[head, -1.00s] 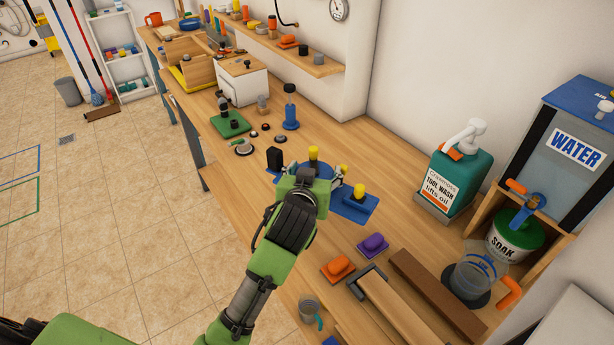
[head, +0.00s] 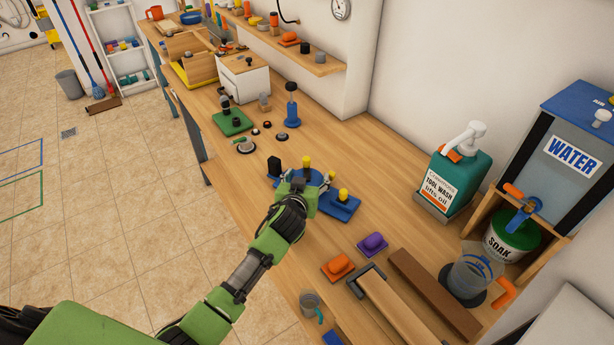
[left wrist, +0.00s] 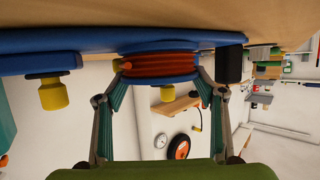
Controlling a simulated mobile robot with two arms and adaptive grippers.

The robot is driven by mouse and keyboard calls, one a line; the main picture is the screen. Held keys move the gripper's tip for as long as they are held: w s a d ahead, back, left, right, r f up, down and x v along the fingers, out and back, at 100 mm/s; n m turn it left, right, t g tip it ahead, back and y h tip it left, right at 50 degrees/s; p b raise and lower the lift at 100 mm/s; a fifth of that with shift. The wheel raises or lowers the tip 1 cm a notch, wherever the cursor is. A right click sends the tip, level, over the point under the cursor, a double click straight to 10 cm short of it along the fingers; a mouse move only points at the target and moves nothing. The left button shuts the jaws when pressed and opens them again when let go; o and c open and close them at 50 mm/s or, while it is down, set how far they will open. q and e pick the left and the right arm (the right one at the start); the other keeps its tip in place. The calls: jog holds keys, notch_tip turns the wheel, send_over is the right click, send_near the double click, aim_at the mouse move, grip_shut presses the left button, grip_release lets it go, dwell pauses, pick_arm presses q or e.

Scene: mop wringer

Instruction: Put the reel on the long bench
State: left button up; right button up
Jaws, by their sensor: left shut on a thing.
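The reel (left wrist: 160,62), with blue flanges and an orange-red winding, sits between my left gripper's (left wrist: 160,75) two fingers, which are shut on it. In the head view my left gripper (head: 301,183) hides most of it. A yellow knob (head: 306,162) shows at its middle and also in the left wrist view (left wrist: 167,93). A blue board (head: 338,206) with another yellow-topped post (head: 343,195) lies close by; I cannot tell whether the reel touches it. The long wooden bench (head: 385,150) runs along the wall. My right gripper is out of view.
A black block (head: 274,166) stands beside the gripper. A blue pump (head: 291,108) and green plate (head: 232,123) are farther back. Orange (head: 338,267) and purple (head: 372,243) blocks lie in front. A soap bottle (head: 453,175) stands at right. Bare wood lies between the pump and bottle.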

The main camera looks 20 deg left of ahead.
pick_arm(q)
jog(key=o, duration=1.5)
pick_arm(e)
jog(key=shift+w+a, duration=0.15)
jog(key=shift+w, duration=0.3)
pick_arm(q)
jog(key=shift+s, duration=0.15)
jog(key=b+v, duration=0.1)
jog(key=v, duration=1)
jog(key=shift+s+r, duration=0.2)
jog(key=shift+s, duration=0.15)
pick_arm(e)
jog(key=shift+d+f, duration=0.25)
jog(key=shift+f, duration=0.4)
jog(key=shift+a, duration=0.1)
